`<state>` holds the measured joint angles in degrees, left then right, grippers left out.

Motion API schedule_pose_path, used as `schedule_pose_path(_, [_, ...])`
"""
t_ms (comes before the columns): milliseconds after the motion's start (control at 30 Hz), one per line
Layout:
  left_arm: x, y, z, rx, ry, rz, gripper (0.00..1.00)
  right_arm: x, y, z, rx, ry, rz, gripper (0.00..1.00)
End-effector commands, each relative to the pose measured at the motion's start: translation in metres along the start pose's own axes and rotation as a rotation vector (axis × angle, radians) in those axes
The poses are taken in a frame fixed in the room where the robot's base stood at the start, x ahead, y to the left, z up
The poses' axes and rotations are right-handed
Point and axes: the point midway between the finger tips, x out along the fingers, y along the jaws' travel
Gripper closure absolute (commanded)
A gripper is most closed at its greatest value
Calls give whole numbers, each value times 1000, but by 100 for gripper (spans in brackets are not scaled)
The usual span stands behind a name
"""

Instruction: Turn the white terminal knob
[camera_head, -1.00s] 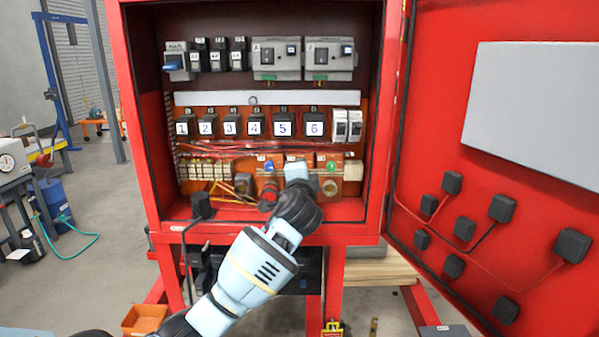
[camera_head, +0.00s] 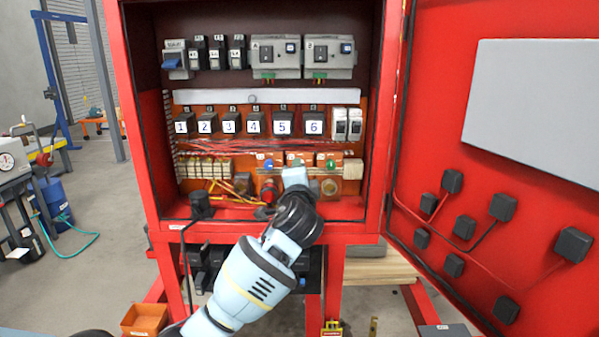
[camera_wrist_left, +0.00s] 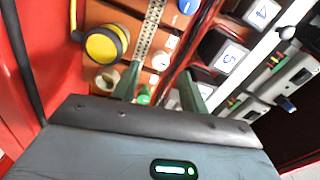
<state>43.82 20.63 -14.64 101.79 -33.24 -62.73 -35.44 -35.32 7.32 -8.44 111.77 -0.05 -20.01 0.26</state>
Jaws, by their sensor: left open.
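The white terminal knob (camera_wrist_left: 161,61) shows in the wrist view on the orange terminal strip, between a blue knob (camera_wrist_left: 186,6) and a green knob (camera_wrist_left: 143,95). My left gripper (camera_wrist_left: 160,82) is open, with its two fingers on either side of the white knob's line and nothing seen between them in grip. I cannot tell whether a finger touches it. In the head view my left gripper (camera_head: 295,177) reaches into the cabinet's lower row and hides the white knob. The blue knob (camera_head: 268,164) and green knob (camera_head: 331,165) show on either side. My right gripper is not in view.
The red cabinet (camera_head: 144,130) frames the work; its open door (camera_head: 430,140) stands at the right. Numbered black blocks (camera_head: 282,123) sit above the knobs. A yellow-topped round part (camera_wrist_left: 102,45) lies close to the left finger. Loose wires cross the lower row.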

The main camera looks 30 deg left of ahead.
Motion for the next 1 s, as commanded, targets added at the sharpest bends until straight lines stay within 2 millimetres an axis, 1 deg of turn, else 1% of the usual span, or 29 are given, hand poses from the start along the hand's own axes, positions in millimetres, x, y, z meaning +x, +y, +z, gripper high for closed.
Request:
schedule_pose_path(33, [-9,0,0,-1,2,0,56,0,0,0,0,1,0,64])
schedule_pose_path(200, [-31,0,0,-1,2,-1,56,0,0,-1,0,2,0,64])
schedule_pose_path(333, [-41,0,0,-1,1,0,56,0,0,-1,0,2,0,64])
schedule_pose_path(500, [-45,0,0,0,0,0,56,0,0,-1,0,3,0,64])
schedule_pose_path(1000, [-44,0,0,0,0,0,56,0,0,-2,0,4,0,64])
